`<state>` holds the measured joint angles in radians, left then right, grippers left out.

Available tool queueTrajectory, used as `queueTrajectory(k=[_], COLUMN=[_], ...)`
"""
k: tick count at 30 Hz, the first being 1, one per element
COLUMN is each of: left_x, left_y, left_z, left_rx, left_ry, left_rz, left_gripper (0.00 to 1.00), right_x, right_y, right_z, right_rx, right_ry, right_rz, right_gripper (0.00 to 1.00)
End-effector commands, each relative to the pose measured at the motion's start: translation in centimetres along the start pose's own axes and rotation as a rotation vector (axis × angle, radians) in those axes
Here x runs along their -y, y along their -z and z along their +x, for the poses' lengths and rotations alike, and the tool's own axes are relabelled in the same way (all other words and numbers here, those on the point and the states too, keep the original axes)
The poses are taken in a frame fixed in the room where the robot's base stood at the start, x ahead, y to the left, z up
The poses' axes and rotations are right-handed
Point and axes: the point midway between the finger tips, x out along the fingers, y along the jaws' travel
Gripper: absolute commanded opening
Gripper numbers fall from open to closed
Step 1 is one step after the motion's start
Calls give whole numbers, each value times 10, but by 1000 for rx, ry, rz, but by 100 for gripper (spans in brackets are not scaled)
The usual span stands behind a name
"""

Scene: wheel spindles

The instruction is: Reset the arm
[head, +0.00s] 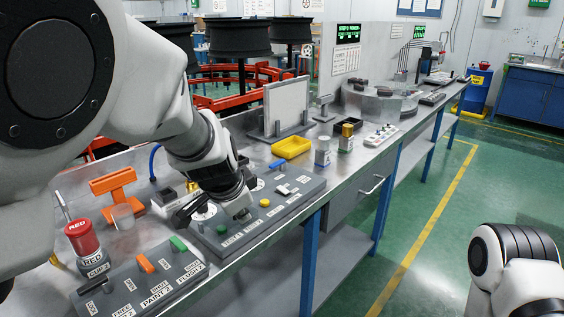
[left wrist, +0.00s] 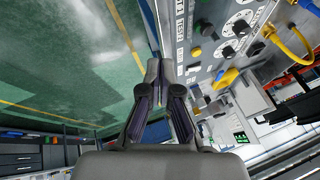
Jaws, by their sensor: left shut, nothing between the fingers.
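My left arm comes in from the left in the head view and ends above a grey control panel (head: 285,207) on the metal bench. My left gripper (head: 243,214) is over the near-left part of that panel, close to its buttons. I cannot tell from the head view whether it touches. In the left wrist view the left gripper (left wrist: 154,68) is shut with its fingertips together and nothing between them. The panel (left wrist: 205,50) is to the right of the fingers, with a dial and buttons. My right gripper is not in view; only part of my right arm shows at the lower right.
A second panel with orange and green switches (head: 150,275) lies nearer. A red-capped can (head: 84,240), an orange stand (head: 116,190) and a yellow tray (head: 291,147) stand on the bench (head: 345,165).

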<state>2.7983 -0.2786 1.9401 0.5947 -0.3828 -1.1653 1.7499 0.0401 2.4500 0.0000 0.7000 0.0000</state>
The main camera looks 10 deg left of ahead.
Motion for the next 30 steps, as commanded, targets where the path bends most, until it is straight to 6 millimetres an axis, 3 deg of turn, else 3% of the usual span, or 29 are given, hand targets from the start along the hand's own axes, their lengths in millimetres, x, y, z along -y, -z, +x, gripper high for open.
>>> queueTrajectory(k=[2, 5, 9, 12, 17, 21, 24, 30], left_x=[-11, -39, -105, -152, -218, -268, -283, -263], left_y=[-13, -50, -142, -214, -316, -388, -405, -377], left_z=[24, 72, 131, 155, 162, 147, 140, 156], left_rx=[42, 134, 322, 454, 625, 721, 685, 501], left_ry=[-53, -175, -369, -448, -487, -453, -363, -205], left_rz=[-9, -43, -73, -111, -207, -342, -503, -784], left_gripper=[0, 0, 0, 0, 0, 0, 0, 0], right_x=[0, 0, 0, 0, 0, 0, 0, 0], right_y=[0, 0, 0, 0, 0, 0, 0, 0], right_z=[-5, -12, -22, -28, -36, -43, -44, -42], right_rx=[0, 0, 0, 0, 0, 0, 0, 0], right_ry=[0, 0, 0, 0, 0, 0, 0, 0], right_rz=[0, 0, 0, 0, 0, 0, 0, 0], right_gripper=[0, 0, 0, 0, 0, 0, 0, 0])
